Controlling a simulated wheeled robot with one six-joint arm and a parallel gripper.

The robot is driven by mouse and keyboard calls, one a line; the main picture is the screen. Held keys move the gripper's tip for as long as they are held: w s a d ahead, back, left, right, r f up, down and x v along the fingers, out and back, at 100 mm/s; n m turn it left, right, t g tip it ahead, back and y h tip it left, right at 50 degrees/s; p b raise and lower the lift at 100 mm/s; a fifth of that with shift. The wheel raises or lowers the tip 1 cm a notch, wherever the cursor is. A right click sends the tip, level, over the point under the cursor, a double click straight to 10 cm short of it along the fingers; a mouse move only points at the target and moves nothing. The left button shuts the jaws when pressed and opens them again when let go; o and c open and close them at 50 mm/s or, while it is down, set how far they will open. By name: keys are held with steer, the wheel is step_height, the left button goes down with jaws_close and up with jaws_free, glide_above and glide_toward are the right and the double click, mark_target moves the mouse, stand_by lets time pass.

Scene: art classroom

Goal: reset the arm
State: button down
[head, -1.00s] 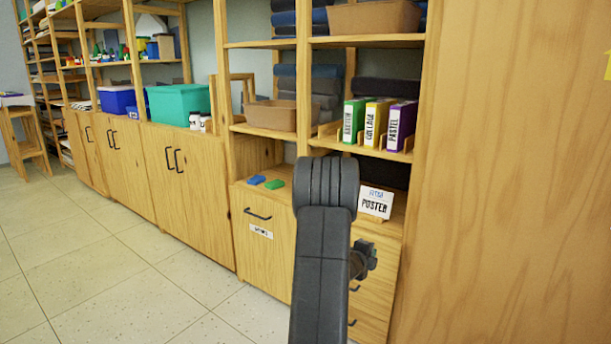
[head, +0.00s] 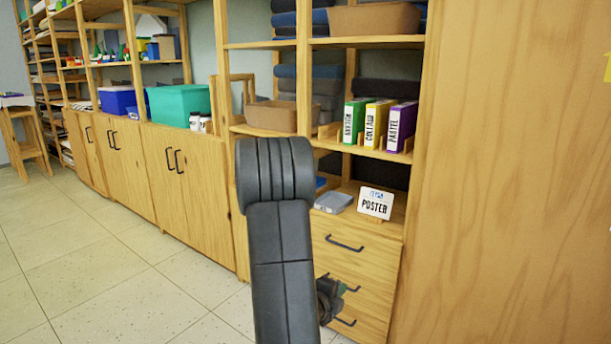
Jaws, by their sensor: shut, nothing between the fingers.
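My dark grey arm rises through the lower middle of the head view, bent at a rounded joint in front of the shelf unit. My gripper (head: 330,300) shows only in part, low and just right of the arm link, in front of the drawers. The link hides the rest of it. It is shut, and I see nothing held in it. It is apart from the things on the shelves.
The drawer unit (head: 362,262) stands behind my arm. On its top are a grey tray (head: 333,202) and a white poster sign (head: 375,203). Green, yellow and purple binders (head: 401,126) stand above. A tall wooden panel (head: 510,180) fills the right. The floor (head: 110,270) at left is clear.

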steer(key=shift+s+a, duration=0.5)
steer(key=shift+s, duration=0.15)
steer(key=shift+s+a, duration=0.45)
steer(key=shift+s, duration=0.2)
